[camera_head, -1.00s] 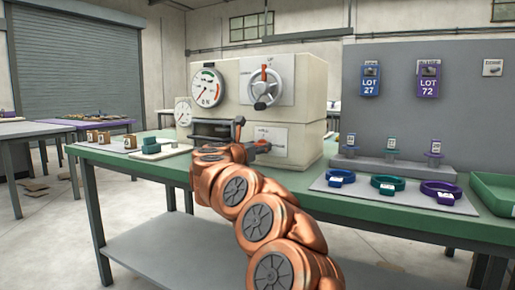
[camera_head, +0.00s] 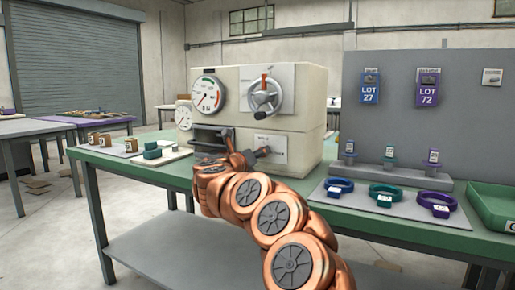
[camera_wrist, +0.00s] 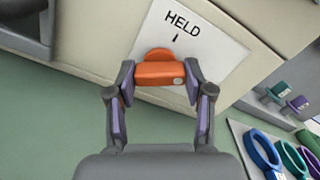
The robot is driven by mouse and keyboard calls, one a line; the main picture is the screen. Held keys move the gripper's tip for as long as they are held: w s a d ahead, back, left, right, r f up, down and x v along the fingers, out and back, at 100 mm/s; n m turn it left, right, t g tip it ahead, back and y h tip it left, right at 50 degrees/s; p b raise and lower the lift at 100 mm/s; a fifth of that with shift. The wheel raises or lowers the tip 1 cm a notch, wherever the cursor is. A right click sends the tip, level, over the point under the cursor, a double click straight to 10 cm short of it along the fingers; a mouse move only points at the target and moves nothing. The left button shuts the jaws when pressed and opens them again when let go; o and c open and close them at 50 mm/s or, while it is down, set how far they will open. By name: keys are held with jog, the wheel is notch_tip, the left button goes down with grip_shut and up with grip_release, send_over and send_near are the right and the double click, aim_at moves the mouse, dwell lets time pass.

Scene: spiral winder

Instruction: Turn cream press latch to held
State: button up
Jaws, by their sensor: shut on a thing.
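The cream press (camera_head: 300,90) stands on the green-topped bench, with a round dial and a handwheel on its upper front. Its orange latch (camera_wrist: 165,73) shows in the wrist view on a white plate (camera_wrist: 218,42), below the word HELD and a short black mark. The latch bar lies roughly crosswise in that view. My gripper (camera_wrist: 160,80) has one finger at each end of the bar and is shut on it. In the head view my gripper (camera_head: 243,158) is at the press's lower front, and the latch is not clearly visible there.
A dark opening (camera_head: 209,137) is left of the plate. Small brown blocks (camera_head: 100,139) and a teal block (camera_head: 152,151) sit at the bench's left. Blue, teal and purple rings (camera_head: 386,190) lie on a grey mat at right, near a green tray (camera_head: 492,205).

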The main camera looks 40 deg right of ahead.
jog(key=n+p, duration=0.3)
jog(key=shift+r+n+p, duration=0.25)
jog(key=shift+n+p, duration=0.05)
jog(key=shift+n, duration=0.1)
jog(key=n+p, duration=0.3)
jog(key=p, duration=0.1)
jog(key=shift+n, duration=0.3)
jog(key=n+p, duration=0.4)
jog(key=shift+f, duration=0.2)
jog(key=shift+n+p, duration=0.3)
jog(key=o, duration=1.2)
jog(key=shift+c, duration=0.2)
jog(key=shift+a, duration=0.1)
jog(key=v, duration=1.1)
jog(key=shift+s+a, duration=0.15)
jog(key=shift+a, duration=0.25)
